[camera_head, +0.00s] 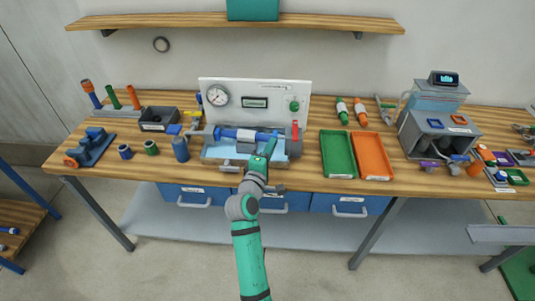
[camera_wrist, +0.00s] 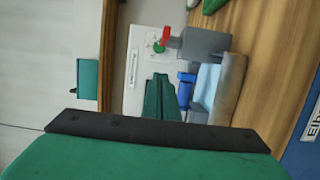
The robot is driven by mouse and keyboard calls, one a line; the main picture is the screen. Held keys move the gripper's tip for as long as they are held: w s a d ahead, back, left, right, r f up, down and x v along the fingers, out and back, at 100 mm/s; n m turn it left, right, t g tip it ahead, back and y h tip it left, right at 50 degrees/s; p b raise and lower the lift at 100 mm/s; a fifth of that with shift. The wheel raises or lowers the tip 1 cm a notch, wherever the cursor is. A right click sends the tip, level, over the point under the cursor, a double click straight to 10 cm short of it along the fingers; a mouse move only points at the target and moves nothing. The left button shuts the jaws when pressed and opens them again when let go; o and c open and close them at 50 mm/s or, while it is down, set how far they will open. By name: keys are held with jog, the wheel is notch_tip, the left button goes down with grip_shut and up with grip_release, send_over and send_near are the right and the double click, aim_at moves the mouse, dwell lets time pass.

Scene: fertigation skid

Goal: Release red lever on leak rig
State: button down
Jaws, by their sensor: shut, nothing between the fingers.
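The leak rig has a white back panel (camera_head: 255,88) with a gauge, a small display and a green knob (camera_head: 294,105). In front of the panel, a blue pipe (camera_head: 228,133) lies across a light-blue tray between grey end blocks. The red lever (camera_head: 295,131) stands up at the right end block. In the wrist view the red lever (camera_wrist: 166,36) shows beside the grey block (camera_wrist: 206,43). My gripper (camera_head: 271,144) is over the rig's right half, left of the lever and apart from it. Its green fingers (camera_wrist: 163,98) are together and hold nothing.
A green tray (camera_head: 338,154) and an orange tray (camera_head: 372,155) lie right of the rig. A blue cylinder (camera_head: 181,149) and a blue clamp-like fixture (camera_head: 90,147) stand left. A grey machine (camera_head: 437,134) is farther right. A shelf (camera_head: 180,20) hangs above.

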aim_at(295, 134)
jog(key=shift+w+d, duration=0.55)
jog(key=shift+d, duration=0.25)
jog(key=shift+w+d, duration=0.55)
jog(key=shift+d, duration=0.3)
jog(key=shift+w+d, duration=0.55)
jog(key=shift+d, duration=0.25)
jog(key=shift+s+d+n+y, duration=0.1)
jog(key=shift+d+n+y, duration=0.2)
jog(key=shift+y, duration=0.2)
